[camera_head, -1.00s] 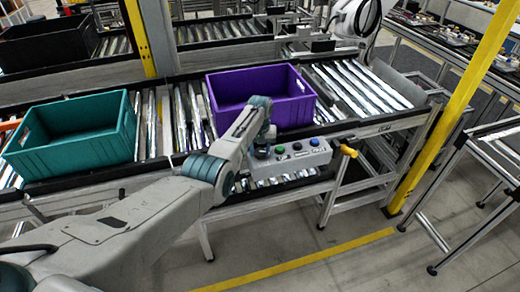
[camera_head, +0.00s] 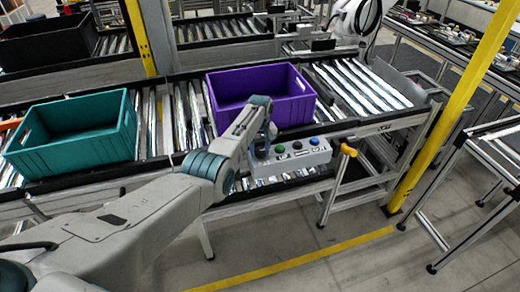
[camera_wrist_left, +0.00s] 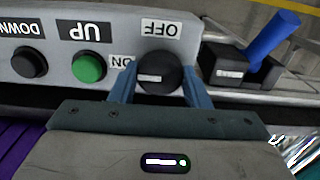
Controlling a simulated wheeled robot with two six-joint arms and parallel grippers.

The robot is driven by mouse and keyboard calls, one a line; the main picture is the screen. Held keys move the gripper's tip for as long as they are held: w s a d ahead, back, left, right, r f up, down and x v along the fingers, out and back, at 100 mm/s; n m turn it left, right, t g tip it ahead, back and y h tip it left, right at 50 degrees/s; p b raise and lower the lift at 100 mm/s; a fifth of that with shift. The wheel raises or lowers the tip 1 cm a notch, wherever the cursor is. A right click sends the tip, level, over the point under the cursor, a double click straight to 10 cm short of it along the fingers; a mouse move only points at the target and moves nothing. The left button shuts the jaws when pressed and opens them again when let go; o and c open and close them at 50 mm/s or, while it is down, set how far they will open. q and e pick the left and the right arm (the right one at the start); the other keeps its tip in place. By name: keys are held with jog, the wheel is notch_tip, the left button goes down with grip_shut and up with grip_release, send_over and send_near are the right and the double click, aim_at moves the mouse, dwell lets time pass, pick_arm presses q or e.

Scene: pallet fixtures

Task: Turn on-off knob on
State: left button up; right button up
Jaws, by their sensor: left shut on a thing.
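The on-off knob (camera_wrist_left: 158,75) is a round black knob with a pale mark across its face, at the end of the grey control box (camera_head: 300,160). In the wrist view, an OFF label (camera_wrist_left: 161,29) is above it and an ON label (camera_wrist_left: 121,62) on its left. The pale mark lies about level, its left end toward ON. My left gripper (camera_wrist_left: 158,88) has its blue fingers on either side of the knob and is shut on it. In the head view, my left arm mostly hides the knob. My right gripper is not seen.
A green UP button (camera_wrist_left: 89,67) and a black DOWN button (camera_wrist_left: 29,62) sit beside the knob. A blue button (camera_head: 314,141) is at the box's far end. A purple crate (camera_head: 292,108) stands close behind the box, and a teal crate (camera_head: 70,150) stands left on the rollers.

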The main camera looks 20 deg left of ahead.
aim_at(260, 151)
pick_arm(q)
jog(key=shift+w+r, duration=0.2)
jog(key=shift+r, duration=0.05)
jog(key=o, duration=0.9)
jog(key=shift+o, duration=0.3)
jog(key=shift+s, duration=0.15)
jog(key=shift+f, duration=0.1)
notch_tip(260, 151, up, 11)
jog(key=b, duration=0.2)
jog(key=shift+s+f, duration=0.1)
jog(key=shift+f, duration=0.05)
